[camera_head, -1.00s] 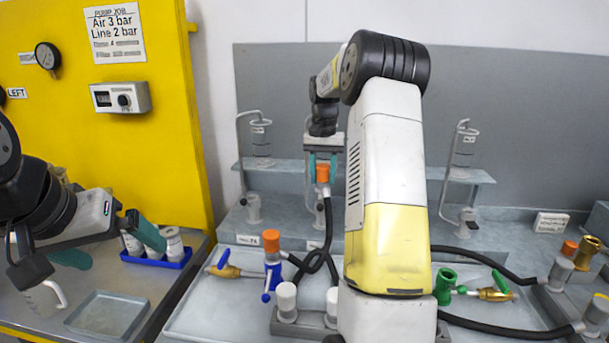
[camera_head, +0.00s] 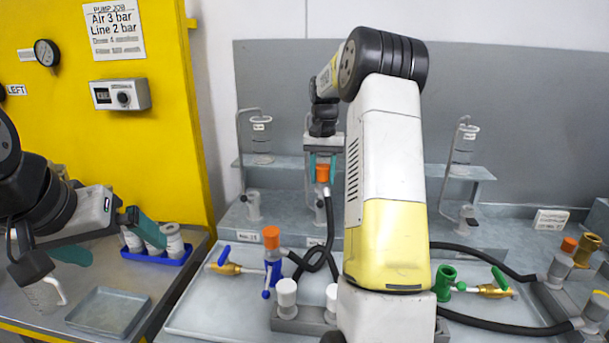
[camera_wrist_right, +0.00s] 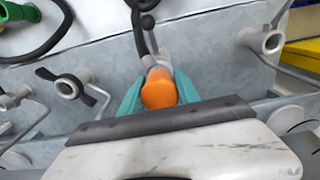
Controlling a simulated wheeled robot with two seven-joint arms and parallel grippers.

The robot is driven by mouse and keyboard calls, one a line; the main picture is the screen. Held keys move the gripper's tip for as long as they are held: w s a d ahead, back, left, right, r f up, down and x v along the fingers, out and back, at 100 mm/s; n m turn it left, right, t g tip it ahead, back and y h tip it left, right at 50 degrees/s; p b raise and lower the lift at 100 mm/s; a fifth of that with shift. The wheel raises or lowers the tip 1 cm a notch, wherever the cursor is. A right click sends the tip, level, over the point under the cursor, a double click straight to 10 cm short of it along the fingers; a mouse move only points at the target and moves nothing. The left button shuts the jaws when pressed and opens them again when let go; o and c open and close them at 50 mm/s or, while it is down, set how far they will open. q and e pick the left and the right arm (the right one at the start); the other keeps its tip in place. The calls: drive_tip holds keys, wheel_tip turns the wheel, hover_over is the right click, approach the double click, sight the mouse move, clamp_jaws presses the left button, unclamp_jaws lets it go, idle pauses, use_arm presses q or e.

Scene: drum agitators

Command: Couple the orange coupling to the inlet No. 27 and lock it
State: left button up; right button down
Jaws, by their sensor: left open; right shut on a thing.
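The orange coupling (camera_head: 322,173) is on the end of a black hose in the head view. My right gripper (camera_head: 323,160) is shut on it, in front of the grey back shelf. The right wrist view shows the orange coupling (camera_wrist_right: 159,90) between the teal fingers of my right gripper (camera_wrist_right: 160,92), with a grey fitting just beyond it. I cannot tell whether they touch. Small label plates sit on the bench step, but their numbers are too small to read, so I cannot single out inlet No. 27. My left gripper (camera_head: 98,243) is open and empty at the left, above the side table.
A blue valve body with an orange cap (camera_head: 271,238) stands on the front tray. A green fitting (camera_head: 446,278) lies right of my right arm. Glass cylinders (camera_head: 261,140) with bent pipes stand along the shelf. A blue rack (camera_head: 160,255) holds white jars at the left.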

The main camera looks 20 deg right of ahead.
drive_tip(key=shift+f, duration=1)
drive_tip(key=shift+f, duration=0.35)
idle(0.3)
drive_tip(key=c, duration=0.8)
unclamp_jaws()
drive_tip(key=shift+c, duration=0.4)
drive_tip(key=shift+r, duration=5)
